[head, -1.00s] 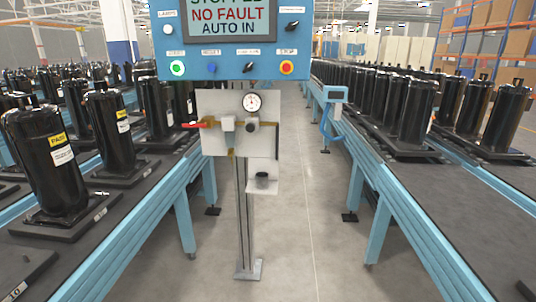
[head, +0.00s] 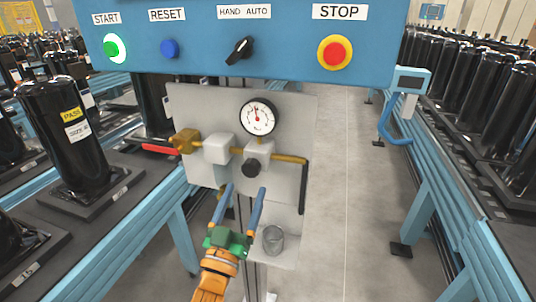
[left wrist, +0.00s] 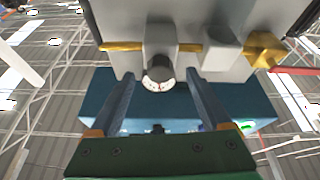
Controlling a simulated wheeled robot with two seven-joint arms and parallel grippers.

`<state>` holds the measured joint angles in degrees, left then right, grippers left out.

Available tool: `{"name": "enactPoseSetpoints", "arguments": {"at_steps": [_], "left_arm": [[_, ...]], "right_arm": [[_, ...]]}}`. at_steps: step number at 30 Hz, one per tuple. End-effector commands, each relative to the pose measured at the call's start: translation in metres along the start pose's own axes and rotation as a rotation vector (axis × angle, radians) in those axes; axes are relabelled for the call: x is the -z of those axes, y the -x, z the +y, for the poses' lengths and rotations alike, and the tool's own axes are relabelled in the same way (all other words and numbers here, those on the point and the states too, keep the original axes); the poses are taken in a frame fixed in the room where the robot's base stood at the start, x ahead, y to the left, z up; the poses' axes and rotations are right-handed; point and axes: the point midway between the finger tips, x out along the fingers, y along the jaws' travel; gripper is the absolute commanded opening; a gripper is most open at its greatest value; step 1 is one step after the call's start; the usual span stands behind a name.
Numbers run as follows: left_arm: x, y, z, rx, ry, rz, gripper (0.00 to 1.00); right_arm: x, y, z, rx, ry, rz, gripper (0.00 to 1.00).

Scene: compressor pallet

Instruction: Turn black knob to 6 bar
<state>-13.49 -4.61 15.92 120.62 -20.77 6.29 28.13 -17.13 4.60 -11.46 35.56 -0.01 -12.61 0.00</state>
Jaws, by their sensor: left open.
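The black knob (head: 250,168) sits under a light grey regulator block (head: 258,152) on the pale panel. A round white gauge (head: 258,117) is above it; its needle points roughly up, and I cannot read the numbers. My left gripper (head: 245,189) is open and empty, its two blue fingers pointing up just below the knob, one to each side. My right gripper is not in view.
A red-handled valve (head: 183,143) is at the panel's left. The blue control box (head: 200,60) overhangs above. Conveyors with black compressors (head: 68,140) flank both sides.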

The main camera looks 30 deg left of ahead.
Motion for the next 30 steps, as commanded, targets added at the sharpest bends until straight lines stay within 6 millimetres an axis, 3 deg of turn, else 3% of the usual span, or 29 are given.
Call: {"name": "enactPoseSetpoints", "arguments": {"at_steps": [10, 20, 27, 29, 30], "left_arm": [[0.004, -0.061, 0.000, 0.000, -0.001, 0.003, 0.82], [0.001, -0.070, 0.000, 0.000, 0.000, 0.001, 0.82], [0.001, -0.070, 0.000, 0.000, 0.000, 0.001, 0.20], [0.001, -0.070, 0.000, 0.000, 0.000, 0.001, 0.03], [0.001, -0.070, 0.000, 0.000, 0.000, 0.001, 0.00]], "right_arm": [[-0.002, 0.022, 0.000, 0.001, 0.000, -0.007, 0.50], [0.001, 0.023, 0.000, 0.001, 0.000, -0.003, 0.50], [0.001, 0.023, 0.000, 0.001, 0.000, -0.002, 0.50], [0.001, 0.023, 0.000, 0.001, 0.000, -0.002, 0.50], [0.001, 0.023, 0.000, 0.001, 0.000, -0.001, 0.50]]}}
